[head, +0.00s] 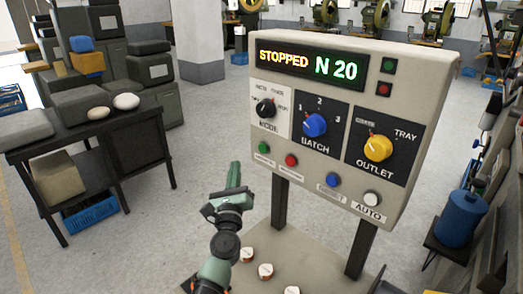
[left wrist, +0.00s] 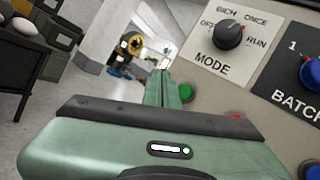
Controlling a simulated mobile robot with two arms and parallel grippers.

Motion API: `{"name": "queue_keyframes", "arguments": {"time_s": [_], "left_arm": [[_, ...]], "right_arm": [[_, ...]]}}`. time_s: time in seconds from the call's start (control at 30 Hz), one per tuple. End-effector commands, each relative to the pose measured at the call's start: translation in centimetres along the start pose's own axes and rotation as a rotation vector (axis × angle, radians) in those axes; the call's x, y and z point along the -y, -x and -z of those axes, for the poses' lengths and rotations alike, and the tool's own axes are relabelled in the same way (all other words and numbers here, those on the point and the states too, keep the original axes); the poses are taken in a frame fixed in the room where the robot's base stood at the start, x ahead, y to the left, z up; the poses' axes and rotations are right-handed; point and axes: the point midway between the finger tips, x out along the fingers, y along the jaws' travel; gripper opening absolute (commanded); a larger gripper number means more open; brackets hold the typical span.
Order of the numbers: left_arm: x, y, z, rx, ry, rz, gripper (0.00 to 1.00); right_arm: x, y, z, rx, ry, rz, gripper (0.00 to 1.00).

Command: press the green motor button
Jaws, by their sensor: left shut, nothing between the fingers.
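A beige control panel (head: 350,55) stands on two dark posts. Its green button (head: 263,146) is at the left of the lower button row, below the MODE knob (head: 265,108), with a red button (head: 291,160) to its right. My left gripper (head: 234,168) is shut and empty, its tips pointing up, left of and a little below the green button and apart from it in the picture. In the left wrist view the shut fingers (left wrist: 163,85) show beside the green button (left wrist: 185,91), which is partly hidden. My right gripper is not in view.
The display (head: 312,64) reads STOPPED N 20. Blue BATCH (head: 315,125) and yellow OUTLET (head: 378,148) knobs, a blue button (head: 333,180) and a white AUTO button (head: 372,198) share the panel. A dark table (head: 60,140) stands left.

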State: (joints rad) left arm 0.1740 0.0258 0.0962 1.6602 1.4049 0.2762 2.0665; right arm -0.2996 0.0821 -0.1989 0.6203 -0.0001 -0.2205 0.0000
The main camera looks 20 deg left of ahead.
Motion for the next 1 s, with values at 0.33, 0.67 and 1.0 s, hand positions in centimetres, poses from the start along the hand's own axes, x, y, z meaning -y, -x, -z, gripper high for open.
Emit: {"name": "queue_keyframes", "arguments": {"time_s": [0.33,0.67,1.0], "left_arm": [[-0.7,-0.4,-0.3,0.013,0.073,-0.035,0.0],[0.2,-1.7,0.6,0.013,0.071,-0.032,0.0],[2.6,-5.0,3.0,0.013,0.071,-0.032,0.0]], "right_arm": [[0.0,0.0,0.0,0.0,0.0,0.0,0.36],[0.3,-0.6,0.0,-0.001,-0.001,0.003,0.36],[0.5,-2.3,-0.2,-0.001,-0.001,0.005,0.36]]}}
